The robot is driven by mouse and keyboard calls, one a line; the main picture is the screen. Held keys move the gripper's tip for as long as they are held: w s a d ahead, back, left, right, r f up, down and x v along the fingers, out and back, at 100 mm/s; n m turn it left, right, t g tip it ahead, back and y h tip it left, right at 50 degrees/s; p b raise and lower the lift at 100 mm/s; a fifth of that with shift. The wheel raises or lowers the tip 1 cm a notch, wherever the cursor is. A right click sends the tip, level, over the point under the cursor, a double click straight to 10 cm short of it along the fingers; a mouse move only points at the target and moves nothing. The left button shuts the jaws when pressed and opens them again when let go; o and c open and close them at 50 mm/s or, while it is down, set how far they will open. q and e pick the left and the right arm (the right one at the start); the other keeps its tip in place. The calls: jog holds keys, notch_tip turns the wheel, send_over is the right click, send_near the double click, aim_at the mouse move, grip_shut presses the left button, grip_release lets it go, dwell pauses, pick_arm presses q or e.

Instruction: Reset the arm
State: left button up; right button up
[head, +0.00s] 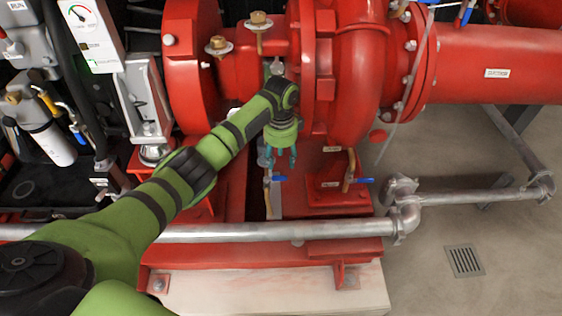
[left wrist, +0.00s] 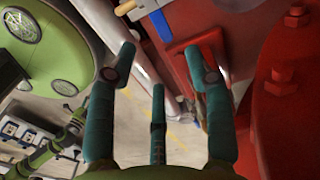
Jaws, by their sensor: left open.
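My left arm (head: 165,190), green with black joints, reaches in from the lower left of the head view to the front of the red pump (head: 355,75). My left gripper (head: 279,160) points down beside the pump casing, just above a small blue-handled valve (head: 278,178). In the left wrist view its teal fingers (left wrist: 158,75) are spread apart with nothing between them. A blue handle (left wrist: 160,24) shows beyond the fingertips there. I cannot tell whether any finger touches the pump. My right gripper is in neither view.
A silver pipe (head: 270,231) crosses in front of the pump base. A second blue-handled valve (head: 365,181) is to the right. Gauges and a control panel (head: 95,35) stand at the left. Open floor with a drain grate (head: 464,261) lies at the right.

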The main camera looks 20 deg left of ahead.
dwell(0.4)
